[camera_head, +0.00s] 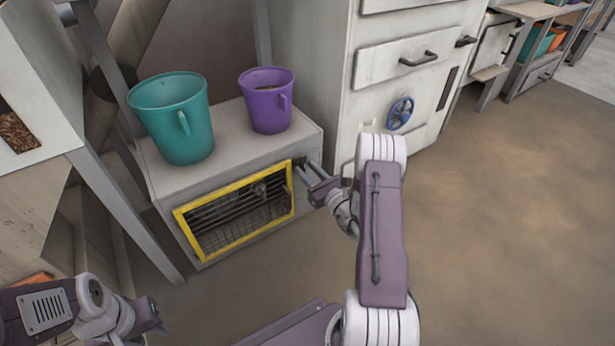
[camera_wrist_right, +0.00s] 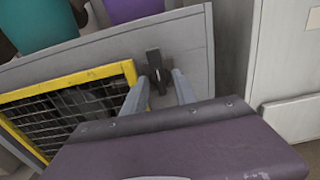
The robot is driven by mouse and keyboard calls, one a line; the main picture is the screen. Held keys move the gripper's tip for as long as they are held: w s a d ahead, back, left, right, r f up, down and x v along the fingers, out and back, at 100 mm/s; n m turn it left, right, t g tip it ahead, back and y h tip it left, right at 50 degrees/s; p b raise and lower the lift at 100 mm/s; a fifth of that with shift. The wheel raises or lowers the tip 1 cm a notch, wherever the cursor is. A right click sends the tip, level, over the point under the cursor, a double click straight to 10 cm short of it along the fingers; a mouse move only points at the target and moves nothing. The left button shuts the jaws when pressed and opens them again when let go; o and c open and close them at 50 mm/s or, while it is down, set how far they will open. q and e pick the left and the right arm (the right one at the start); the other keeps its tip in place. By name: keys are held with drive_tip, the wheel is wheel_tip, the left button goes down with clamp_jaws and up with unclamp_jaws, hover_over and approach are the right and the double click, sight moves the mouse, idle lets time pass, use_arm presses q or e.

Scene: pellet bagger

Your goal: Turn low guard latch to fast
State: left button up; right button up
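The low guard is a yellow-framed mesh panel (camera_head: 240,245) on the front of a low grey cabinet; its frame also shows in the right wrist view (camera_wrist_right: 130,72). The latch is a small dark handle (camera_wrist_right: 155,68) beside the frame's upper right corner, standing roughly upright with a slight tilt. My right gripper (camera_head: 306,172) is at the latch. In the right wrist view its two fingers (camera_wrist_right: 160,85) are apart, with the latch seen in the gap between them; contact is not clear. My left gripper (camera_head: 155,318) is low at the left, far from the guard, its fingers hard to make out.
A teal bucket (camera_head: 172,120) and a purple bucket (camera_head: 267,100) stand on the cabinet top (camera_head: 228,128). A tall white cabinet (camera_head: 385,65) with a blue handwheel (camera_head: 400,113) stands close to the right. A grey post (camera_head: 125,215) rises at the left. Floor (camera_head: 510,220) at the right is clear.

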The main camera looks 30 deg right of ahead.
drive_tip(key=shift+w, duration=0.15)
drive_tip(key=shift+c, duration=0.3)
clamp_jaws()
